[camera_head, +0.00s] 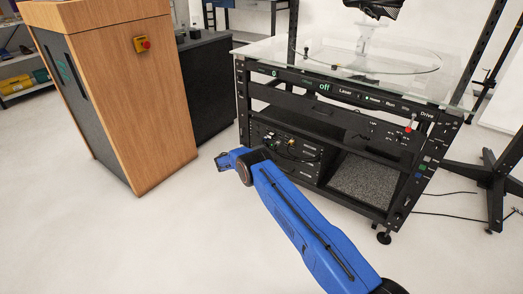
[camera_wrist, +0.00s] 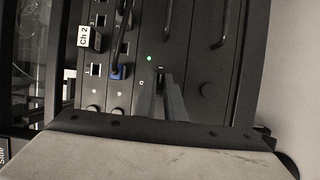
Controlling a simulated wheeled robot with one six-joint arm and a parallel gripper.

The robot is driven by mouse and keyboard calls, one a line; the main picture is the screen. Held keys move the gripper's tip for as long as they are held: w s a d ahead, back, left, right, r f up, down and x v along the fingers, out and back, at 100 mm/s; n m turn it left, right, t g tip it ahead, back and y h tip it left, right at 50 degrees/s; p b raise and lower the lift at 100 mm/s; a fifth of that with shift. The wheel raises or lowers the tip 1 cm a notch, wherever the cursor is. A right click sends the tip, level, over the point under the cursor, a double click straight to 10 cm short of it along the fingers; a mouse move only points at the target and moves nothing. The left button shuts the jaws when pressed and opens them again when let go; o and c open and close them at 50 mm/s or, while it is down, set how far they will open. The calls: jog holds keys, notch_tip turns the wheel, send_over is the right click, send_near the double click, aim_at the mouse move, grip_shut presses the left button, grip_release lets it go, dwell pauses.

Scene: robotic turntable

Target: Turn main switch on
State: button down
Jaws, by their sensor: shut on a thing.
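The black control panel (camera_wrist: 205,65) appears turned sideways in the wrist view. My gripper (camera_wrist: 161,80) reaches its face with both fingers close together. It is shut on a small dark part of the panel that I take for the main switch (camera_wrist: 160,70); the fingertips hide most of it, so its position is unclear.
A wooden cabinet (camera_head: 135,105) with a red and yellow button (camera_head: 141,44) stands left of the rig. A glass top (camera_head: 350,58) covers the rig. Cables and sockets (camera_wrist: 97,69) lie left of the fingers on the panel. Pale floor is open around my arm.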

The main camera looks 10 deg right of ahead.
jog(key=c, duration=1.8)
grip_release()
jog(key=shift+c, duration=0.2)
jog(key=v, duration=1.7)
jog(key=shift+a, duration=0.2)
jog(key=shift+s, duration=0.15)
